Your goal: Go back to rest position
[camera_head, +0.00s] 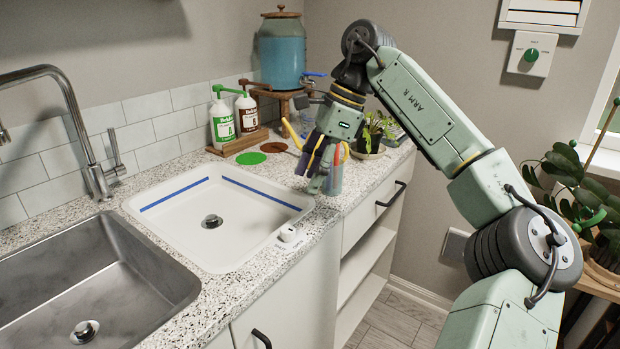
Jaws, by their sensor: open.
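My gripper (316,170) is at the end of my green arm, pointing down over the counter just right of the white sink. Its fingers are dark and partly overlap a grey cup-like container (336,180) behind them. The fingers look empty, though the overlap hides whether they touch the container. The arm reaches in from the lower right and bends down at the wrist.
A white basin (262,250) and a steel sink (140,290) with a faucet (70,110) lie left. Another plant (565,175) is at right.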

